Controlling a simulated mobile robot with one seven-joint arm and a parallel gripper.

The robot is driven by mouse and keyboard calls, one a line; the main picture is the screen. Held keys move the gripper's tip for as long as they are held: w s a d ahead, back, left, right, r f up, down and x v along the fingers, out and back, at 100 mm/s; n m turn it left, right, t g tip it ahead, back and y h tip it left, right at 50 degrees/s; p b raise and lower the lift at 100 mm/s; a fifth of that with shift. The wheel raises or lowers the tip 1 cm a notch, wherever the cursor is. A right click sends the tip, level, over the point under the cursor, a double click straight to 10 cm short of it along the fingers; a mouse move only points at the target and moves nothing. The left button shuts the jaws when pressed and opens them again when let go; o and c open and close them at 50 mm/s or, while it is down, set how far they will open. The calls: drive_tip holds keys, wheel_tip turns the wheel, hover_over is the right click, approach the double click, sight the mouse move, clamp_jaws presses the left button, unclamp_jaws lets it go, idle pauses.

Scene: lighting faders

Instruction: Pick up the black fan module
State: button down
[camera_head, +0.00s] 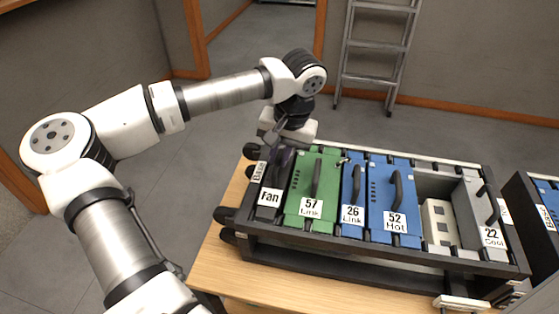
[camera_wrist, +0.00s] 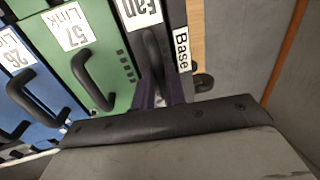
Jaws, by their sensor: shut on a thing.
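The black fan module (camera_head: 268,203), labelled "Fan", stands in the left end slot of the dark rack (camera_head: 360,250). It also shows at the top of the wrist view (camera_wrist: 143,40), with its black upright handle. My gripper (camera_head: 281,156) reaches down over the module's far end. In the wrist view my gripper's dark purplish fingers (camera_wrist: 162,95) are shut around the module's handle. The module appears seated level with its neighbours. The exact contact of the fingertips is partly hidden.
A green module (camera_head: 308,205) labelled 57 sits right beside the fan module. Blue modules 26 (camera_head: 351,190) and 52 (camera_head: 380,200) follow, then an open slot and a grey module (camera_head: 470,215) labelled 22. A "Base" label (camera_wrist: 183,49) marks the rack's end wall.

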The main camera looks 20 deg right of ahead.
wheel_tip(320, 180, up, 19)
idle(0.5)
idle(0.4)
